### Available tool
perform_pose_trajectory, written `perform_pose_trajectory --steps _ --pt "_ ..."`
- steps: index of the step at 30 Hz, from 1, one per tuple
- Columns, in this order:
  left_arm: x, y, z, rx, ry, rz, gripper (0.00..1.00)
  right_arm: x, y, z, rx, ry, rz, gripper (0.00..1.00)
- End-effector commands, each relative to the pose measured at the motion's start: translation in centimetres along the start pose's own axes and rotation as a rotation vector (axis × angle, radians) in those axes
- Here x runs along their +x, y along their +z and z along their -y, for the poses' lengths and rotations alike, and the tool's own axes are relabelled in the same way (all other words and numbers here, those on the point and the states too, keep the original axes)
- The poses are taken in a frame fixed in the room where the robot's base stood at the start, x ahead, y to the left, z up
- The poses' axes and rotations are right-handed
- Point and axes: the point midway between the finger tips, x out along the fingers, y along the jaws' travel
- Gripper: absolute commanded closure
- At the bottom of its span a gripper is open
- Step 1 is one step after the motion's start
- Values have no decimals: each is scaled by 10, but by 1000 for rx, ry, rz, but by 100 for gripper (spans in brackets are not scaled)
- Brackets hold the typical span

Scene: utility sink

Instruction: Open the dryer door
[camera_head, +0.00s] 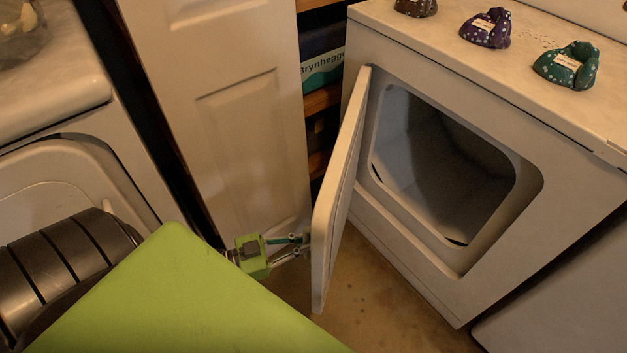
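The white dryer (590,200) stands at the right. Its door (339,190) is swung wide open on the left side of the opening and is seen nearly edge-on. The dark drum (440,165) shows through the opening. My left gripper (303,244) is on the outer side of the door, close to its lower part. Its two fingers point right toward the door with a small gap between them, and nothing is seen held. I cannot tell whether the fingertips touch the door. My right gripper is not in view.
Several small patterned cloth bundles, one purple (486,28) and one green (567,66), sit on the dryer top. A white panel door (240,110) stands behind my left gripper. A white washer (50,90) is at the left. Bare floor (385,305) shows in front of the dryer.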

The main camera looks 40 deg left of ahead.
Motion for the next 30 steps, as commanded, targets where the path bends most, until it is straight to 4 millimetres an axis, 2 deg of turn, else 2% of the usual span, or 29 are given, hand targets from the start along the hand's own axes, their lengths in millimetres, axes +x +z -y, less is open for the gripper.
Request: perform_pose_trajectory --steps 6,7,8,22,26,30 --pt "-2 3 -5 -5 6 7 100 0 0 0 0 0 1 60" --pt "-2 3 -5 -6 6 7 86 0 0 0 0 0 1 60" --pt "-2 4 -5 -6 6 7 84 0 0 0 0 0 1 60" --pt "-2 1 -1 -1 1 3 84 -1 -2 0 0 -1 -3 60" --pt "-14 2 -2 -2 1 6 84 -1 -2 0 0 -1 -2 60" --pt "-41 3 -2 -2 2 9 84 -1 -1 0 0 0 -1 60"
